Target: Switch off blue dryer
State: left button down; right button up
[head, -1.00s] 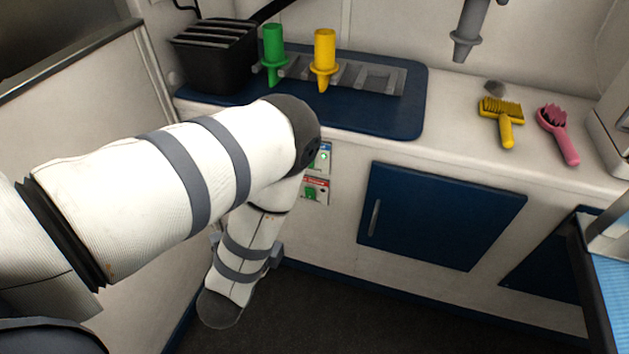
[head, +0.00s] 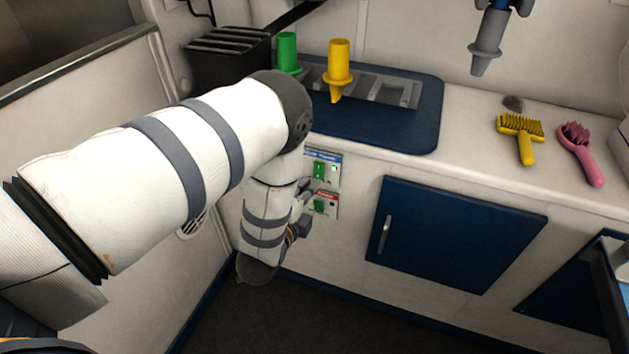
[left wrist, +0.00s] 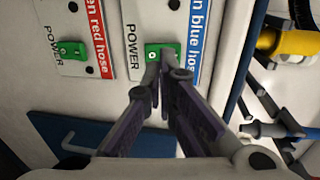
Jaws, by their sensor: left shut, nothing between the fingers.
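The blue-labelled power panel (head: 322,157) is on the cabinet front below the counter. Its green switch (left wrist: 166,50) shows in the left wrist view beside the word POWER and a blue strip reading "blue hose". My left gripper (left wrist: 163,68) is shut and empty, its fingertips at the lower edge of this switch; I cannot tell whether they touch it. In the head view the left gripper (head: 306,192) is partly hidden by my arm. The switch's on or off position is unclear. My right gripper is not in view.
A red-labelled panel with a green switch (left wrist: 70,50) is beside the blue one. A blue cabinet door (head: 455,235) with a handle is to the right. Green (head: 287,52) and yellow (head: 338,65) nozzles stand in a holder above. Two brushes lie on the counter (head: 470,130).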

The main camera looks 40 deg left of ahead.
aim_at(318, 175)
pick_arm(q)
jog(key=shift+x, duration=1.7)
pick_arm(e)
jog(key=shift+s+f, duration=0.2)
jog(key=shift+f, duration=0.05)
pick_arm(q)
jog(key=shift+w+f+b, duration=0.25)
jog(key=shift+f+b, duration=0.05)
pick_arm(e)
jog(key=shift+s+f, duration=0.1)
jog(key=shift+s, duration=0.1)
pick_arm(q)
jog(key=shift+a, duration=0.1)
